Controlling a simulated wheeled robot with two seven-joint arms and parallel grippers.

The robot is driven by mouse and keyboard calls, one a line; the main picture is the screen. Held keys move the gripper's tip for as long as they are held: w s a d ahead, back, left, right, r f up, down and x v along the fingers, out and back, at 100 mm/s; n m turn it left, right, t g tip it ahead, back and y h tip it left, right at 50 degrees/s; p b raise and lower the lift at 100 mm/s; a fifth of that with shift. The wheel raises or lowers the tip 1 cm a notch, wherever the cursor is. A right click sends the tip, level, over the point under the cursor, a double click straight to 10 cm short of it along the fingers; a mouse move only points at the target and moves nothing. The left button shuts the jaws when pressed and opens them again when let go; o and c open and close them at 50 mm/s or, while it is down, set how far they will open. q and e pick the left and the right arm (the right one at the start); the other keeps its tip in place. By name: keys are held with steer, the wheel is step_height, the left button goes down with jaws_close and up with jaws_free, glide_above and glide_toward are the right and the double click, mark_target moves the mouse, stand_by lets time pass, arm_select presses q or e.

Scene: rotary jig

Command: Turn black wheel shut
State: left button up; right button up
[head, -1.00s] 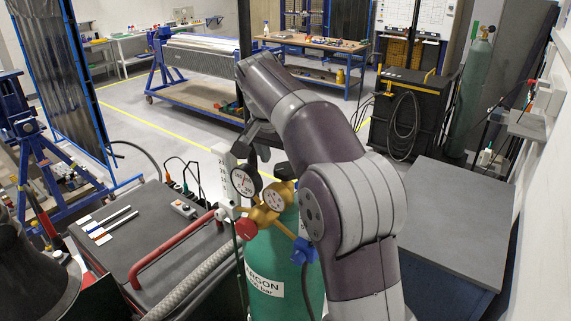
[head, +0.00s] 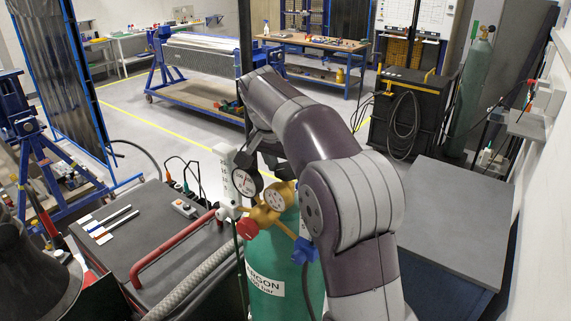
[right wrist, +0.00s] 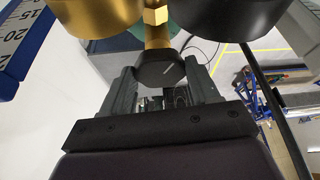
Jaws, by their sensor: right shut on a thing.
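The black wheel (right wrist: 160,69) is a dark faceted knob with a short pale line on its face, on a brass stem in the right wrist view. My right gripper (right wrist: 162,85) has one finger on each side of it and is shut on it. In the head view my right gripper (head: 262,152) is beside the pressure gauges at the top of the green argon cylinder (head: 272,270). The wheel cannot be made out in the head view. My left gripper does not show.
A brass regulator (head: 264,213) with a red knob (head: 247,228) and gauges sits close to the gripper. A blue fitting (head: 303,250) is at its right. A dark cart top with a red handle (head: 160,250) lies left; a grey-topped table (head: 457,215) stands right.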

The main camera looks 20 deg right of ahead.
steer(key=m+g, duration=0.1)
steer(key=m, duration=0.1)
steer(key=m+h, duration=0.1)
steer(key=m, duration=0.2)
steer(key=shift+w+g, duration=0.2)
steer(key=shift+g, duration=0.2)
steer(key=shift+w+r+m+g, duration=0.15)
steer(key=shift+m+g, duration=0.55)
steer(key=shift+m, duration=1.3)
steer(key=o, duration=1.1)
steer(key=shift+c, duration=0.2)
